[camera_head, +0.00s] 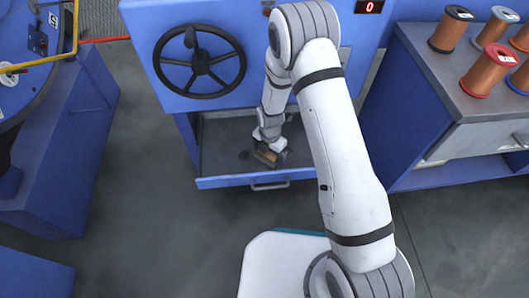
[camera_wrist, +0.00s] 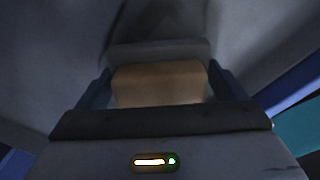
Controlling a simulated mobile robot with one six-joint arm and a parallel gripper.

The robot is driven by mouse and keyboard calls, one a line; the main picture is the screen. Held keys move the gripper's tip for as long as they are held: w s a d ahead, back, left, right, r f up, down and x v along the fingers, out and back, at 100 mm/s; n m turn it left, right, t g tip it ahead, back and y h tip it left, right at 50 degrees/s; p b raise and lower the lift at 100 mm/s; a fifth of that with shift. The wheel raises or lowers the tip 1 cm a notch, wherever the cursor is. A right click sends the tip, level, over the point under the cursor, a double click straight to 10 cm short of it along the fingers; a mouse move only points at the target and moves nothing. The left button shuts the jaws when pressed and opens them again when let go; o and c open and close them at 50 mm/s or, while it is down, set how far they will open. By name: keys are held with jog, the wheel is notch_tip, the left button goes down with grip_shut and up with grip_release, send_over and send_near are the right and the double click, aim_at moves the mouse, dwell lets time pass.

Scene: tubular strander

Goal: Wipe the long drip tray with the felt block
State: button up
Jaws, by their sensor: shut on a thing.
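The long drip tray (camera_head: 216,148) is a grey-floored, drawer-like tray with a blue front, standing out from the blue machine below the handwheel. A dark spot (camera_head: 243,155) shows on its floor, left of my gripper. My gripper (camera_head: 268,155) points down into the tray near its front edge. It is shut on the tan felt block (camera_wrist: 160,83), which sits between both fingers in the wrist view. A grey pad edge shows just beyond the block there. I cannot tell whether the block touches the tray floor.
The blue machine front with a black handwheel (camera_head: 199,60) rises behind the tray. A bench (camera_head: 455,95) with several copper-wire spools stands at the right. A blue cabinet (camera_head: 60,150) stands at the left. The grey floor (camera_head: 150,230) in front is clear.

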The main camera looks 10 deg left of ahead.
aim_at(249, 160)
jog(key=shift+w+d, duration=0.2)
jog(key=shift+d, duration=0.65)
jog(key=shift+w+d, duration=0.15)
jog(key=shift+d, duration=0.65)
jog(key=shift+w+d, duration=0.2)
jog(key=shift+d, duration=0.65)
jog(key=shift+a, duration=0.1)
jog(key=shift+s+a+r, duration=0.1)
jog(key=shift+s+a, duration=0.05)
jog(key=shift+a, duration=0.6)
jog(key=shift+s+a, duration=0.15)
jog(key=shift+a, duration=0.55)
jog(key=shift+s+a+f, duration=0.1)
jog(key=shift+s+a, duration=0.3)
jog(key=shift+a, duration=1.15)
jog(key=shift+s+a+f, duration=0.1)
jog(key=shift+s+a, duration=0.25)
jog(key=shift+a, duration=1.2)
jog(key=shift+s+a, duration=0.4)
jog(key=shift+a, duration=1.15)
